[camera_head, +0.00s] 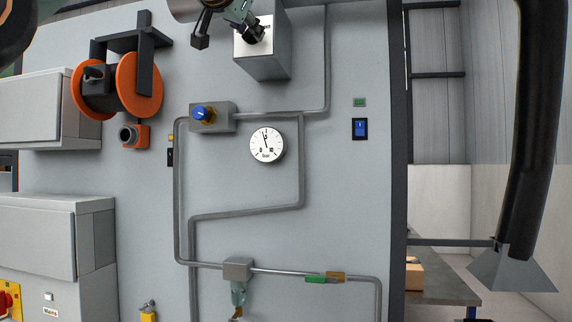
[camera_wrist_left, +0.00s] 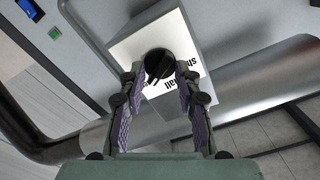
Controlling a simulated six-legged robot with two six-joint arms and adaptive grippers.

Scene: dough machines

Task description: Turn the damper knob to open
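The damper knob is a round black knob (camera_wrist_left: 158,65) on the white front of a grey box, with black lettering partly readable as "small". The box (camera_head: 262,60) is on the wall at the top of the head view. My left gripper (camera_wrist_left: 160,72) is open, with its two fingers to either side of the knob and a small gap visible at each side. In the head view, my left gripper (camera_head: 246,24) reaches in from the top edge, at the box's front, and partly covers the knob. I cannot tell whether the fingertips reach past the knob's face.
A blue valve knob (camera_head: 203,114), a pressure gauge (camera_head: 267,146) and grey pipes are on the wall below. A blue switch (camera_head: 360,129) is to the right. Orange reels (camera_head: 140,84) are at upper left. A large metal duct (camera_wrist_left: 250,88) passes beside the box.

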